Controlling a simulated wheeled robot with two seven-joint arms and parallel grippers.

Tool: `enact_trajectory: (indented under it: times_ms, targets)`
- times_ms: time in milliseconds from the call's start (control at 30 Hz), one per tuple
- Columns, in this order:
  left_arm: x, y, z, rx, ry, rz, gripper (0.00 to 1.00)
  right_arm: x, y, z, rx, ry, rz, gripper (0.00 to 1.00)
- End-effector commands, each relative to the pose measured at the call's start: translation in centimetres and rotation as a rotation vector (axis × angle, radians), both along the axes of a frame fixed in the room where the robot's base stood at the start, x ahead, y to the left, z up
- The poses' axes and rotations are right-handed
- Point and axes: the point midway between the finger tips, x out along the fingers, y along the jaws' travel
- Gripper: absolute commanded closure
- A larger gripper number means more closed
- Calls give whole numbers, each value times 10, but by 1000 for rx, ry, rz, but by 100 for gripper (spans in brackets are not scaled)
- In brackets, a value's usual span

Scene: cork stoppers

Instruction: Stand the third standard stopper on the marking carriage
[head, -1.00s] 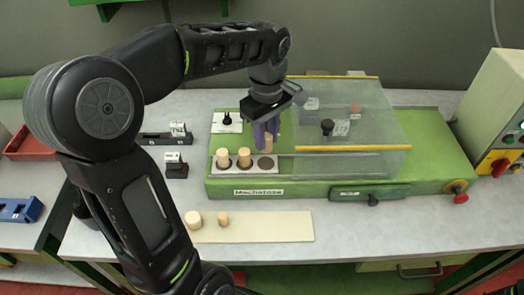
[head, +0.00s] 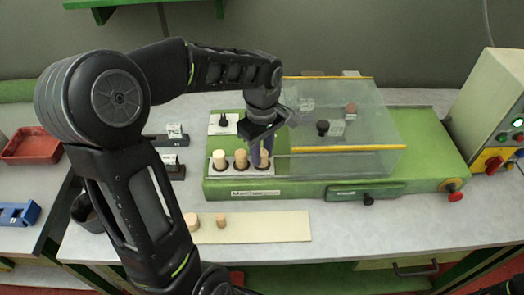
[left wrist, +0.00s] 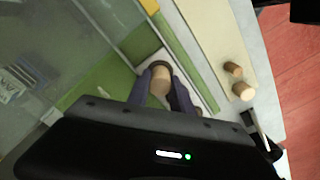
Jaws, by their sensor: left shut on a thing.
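The marking carriage (head: 251,174) is a pale plate with a row of round dark seats at the front left of the green machine. Two cork stoppers stand on it, the left one (head: 219,160) and the middle one (head: 240,159). My left gripper (head: 258,154) is shut on a third stopper (head: 264,158), upright at the right-hand seat. I cannot tell whether its lower end touches the seat. The left wrist view shows this stopper (left wrist: 160,82) between the two fingers, with the dark seat beside it. My right gripper is not in view.
A cream board (head: 270,229) in front carries a larger cork (head: 191,222) and a smaller one (head: 221,221). A clear guard (head: 370,115) with yellow edges covers the machine just right of my gripper. A control box (head: 485,110) stands far right.

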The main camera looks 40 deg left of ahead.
Motion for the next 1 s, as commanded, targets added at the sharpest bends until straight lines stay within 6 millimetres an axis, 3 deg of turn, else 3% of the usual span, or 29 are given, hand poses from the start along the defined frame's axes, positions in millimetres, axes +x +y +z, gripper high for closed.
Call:
enact_trajectory:
  times_ms: [133, 167, 400, 800, 1000]
  targets:
    - [0, 0, -4, 0, 0, 0, 100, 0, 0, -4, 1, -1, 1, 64]
    - [0, 0, -4, 0, 0, 0, 73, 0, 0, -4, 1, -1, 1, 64]
    - [0, 0, -3, 0, 0, 0, 53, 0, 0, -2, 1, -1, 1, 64]
    - [1, 0, 3, 1, -2, 0, 52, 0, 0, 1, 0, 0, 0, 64]
    - [1, 0, 29, 1, -6, 1, 52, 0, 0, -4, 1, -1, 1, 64]
